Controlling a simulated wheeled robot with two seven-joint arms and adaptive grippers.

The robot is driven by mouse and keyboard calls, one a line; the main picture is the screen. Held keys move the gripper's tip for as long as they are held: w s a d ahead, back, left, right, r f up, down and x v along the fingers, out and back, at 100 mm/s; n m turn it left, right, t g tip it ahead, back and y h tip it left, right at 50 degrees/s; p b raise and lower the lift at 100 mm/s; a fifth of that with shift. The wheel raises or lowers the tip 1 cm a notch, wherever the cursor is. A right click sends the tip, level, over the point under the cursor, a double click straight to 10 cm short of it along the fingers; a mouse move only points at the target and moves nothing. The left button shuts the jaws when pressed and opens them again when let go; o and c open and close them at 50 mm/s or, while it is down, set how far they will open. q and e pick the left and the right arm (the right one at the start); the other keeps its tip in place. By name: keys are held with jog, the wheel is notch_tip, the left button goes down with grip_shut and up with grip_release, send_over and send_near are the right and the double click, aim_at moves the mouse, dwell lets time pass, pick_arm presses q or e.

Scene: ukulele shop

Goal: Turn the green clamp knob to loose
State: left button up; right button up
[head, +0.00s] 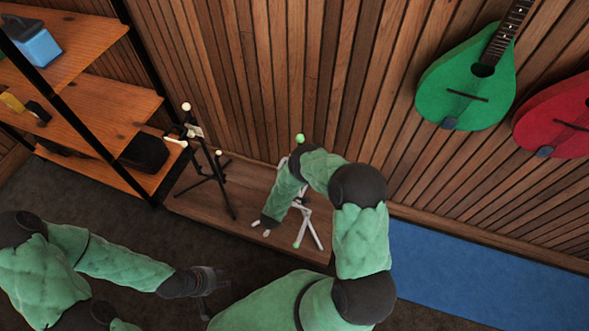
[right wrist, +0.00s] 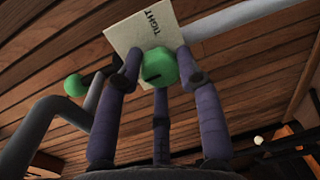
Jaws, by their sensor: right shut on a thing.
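The green clamp knob (right wrist: 159,67) is round with a short dark mark on its face. It shows in the right wrist view between the fingers of my right gripper (right wrist: 155,75), which is shut on it. Behind it is a pale card (right wrist: 128,35) reading "TIGHT"; no loose marking is visible. The knob belongs to a silver stand with green ends (head: 313,228), largely hidden behind my right arm in the head view. I cannot make out the held knob there. My left gripper (head: 210,282) is open and empty, low over the dark floor, away from the stand.
A black stand with cream tips (head: 210,170) stands left of the silver one on a low wooden platform (head: 190,202). A wooden shelf (head: 100,108) is at left. Green and red instruments (head: 468,84) hang on the slatted wall. A blue mat (head: 480,275) lies right.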

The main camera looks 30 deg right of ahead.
jog(key=shift+s+f, duration=0.15)
jog(key=shift+s, duration=0.05)
jog(key=o, duration=1.1)
jog(key=shift+c, duration=0.2)
jog(key=shift+o, duration=0.4)
jog(key=v, duration=1.2)
